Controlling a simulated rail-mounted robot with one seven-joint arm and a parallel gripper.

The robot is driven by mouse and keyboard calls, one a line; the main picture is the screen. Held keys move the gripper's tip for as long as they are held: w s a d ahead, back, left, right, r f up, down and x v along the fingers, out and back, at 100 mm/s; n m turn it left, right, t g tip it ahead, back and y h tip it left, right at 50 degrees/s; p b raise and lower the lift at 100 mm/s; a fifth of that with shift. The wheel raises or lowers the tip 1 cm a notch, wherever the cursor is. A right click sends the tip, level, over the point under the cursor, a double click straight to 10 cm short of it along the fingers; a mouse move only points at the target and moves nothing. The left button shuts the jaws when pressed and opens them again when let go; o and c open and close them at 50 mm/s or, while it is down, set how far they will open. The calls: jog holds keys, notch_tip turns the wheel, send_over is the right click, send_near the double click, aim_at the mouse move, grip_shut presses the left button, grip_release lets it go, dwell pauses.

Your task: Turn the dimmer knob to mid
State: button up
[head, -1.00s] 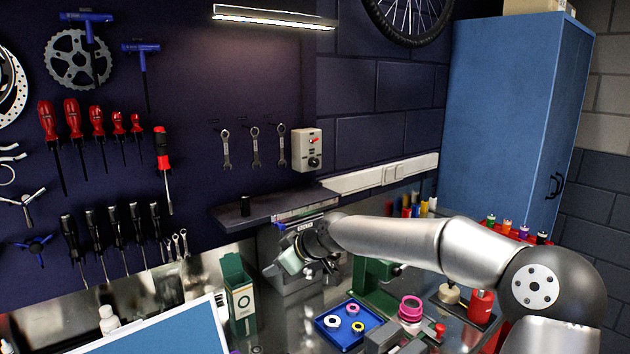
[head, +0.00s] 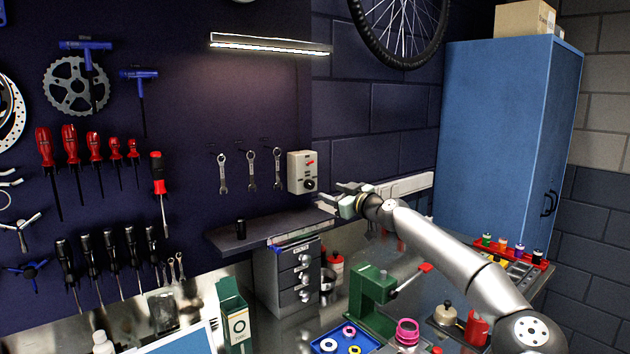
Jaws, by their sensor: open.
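The dimmer knob (head: 309,184) is a small black round knob low on a pale switch box (head: 296,172) on the dark wall. A red switch sits above it on the same box. My gripper (head: 331,200) is open and empty, just right of and below the knob, with its fingers pointing left toward the wall. It appears apart from the knob. The knob's pointer is too small to read. The lit strip lamp (head: 270,44) hangs on the wall above.
A drawer unit (head: 290,279), a green press (head: 372,296) and a blue tray (head: 325,346) stand below.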

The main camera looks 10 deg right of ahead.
aim_at(312, 185)
jog(key=p+x, duration=0.3)
jog(key=x, duration=0.4)
jog(key=shift+r, duration=0.15)
jog(key=shift+p+x, duration=0.65)
jog(key=shift+x, duration=0.3)
jog(key=shift+s, duration=0.1)
jog(key=c, duration=1)
